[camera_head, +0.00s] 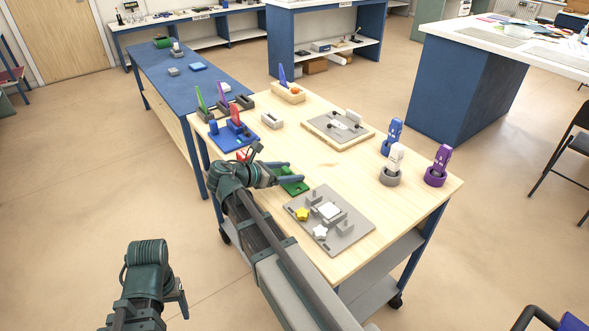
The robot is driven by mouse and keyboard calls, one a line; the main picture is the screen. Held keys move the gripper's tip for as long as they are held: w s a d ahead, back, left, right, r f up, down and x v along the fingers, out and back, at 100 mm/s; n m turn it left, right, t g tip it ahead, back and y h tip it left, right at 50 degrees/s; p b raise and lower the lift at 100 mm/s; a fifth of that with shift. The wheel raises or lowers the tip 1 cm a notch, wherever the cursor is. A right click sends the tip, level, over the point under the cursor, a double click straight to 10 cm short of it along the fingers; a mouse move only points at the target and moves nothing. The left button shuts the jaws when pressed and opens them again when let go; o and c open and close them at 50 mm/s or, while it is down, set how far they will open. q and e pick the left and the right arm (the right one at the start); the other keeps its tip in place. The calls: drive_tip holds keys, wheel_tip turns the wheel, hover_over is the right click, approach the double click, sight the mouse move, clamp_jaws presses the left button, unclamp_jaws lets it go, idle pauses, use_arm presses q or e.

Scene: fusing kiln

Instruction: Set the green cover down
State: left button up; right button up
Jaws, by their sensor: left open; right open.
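The green cover (294,188) lies on or just above the light wooden table top, left of the middle. My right gripper (292,173) is directly over it with its fingers spread, and part of the cover is hidden behind the fingers. I cannot tell whether the fingers touch it. My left gripper (180,301) is low at the lower left, away from the table, open and empty.
A grey plate (355,232) with yellow and white pieces is in front of the cover. A blue tray (229,142) stands behind left, a grey board (338,128) behind right. Blue (392,137), white (394,160) and purple (439,163) figures stand right. Bare wood lies between.

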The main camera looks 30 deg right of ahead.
drive_tip(key=p+v, duration=0.3)
drive_tip(key=v, duration=0.7)
drive_tip(key=shift+r, duration=0.2)
drive_tip(key=shift+s+a+r+p, duration=0.15)
drive_tip(key=shift+a+p, duration=0.25)
drive_tip(key=shift+a, duration=0.3)
drive_tip(key=s+a+f+m+y+p, duration=0.1)
drive_tip(key=s+a+m+y+p, duration=0.4)
drive_tip(key=a, duration=0.5)
drive_tip(key=s+a+f+m+g+y+p, duration=0.1)
drive_tip(key=s+a+m+y+p, duration=0.4)
drive_tip(key=s+a+m, duration=0.5)
drive_tip(key=shift+s+a+f+y, duration=0.3)
drive_tip(key=shift+f+y, duration=0.25)
drive_tip(key=shift+y, duration=0.55)
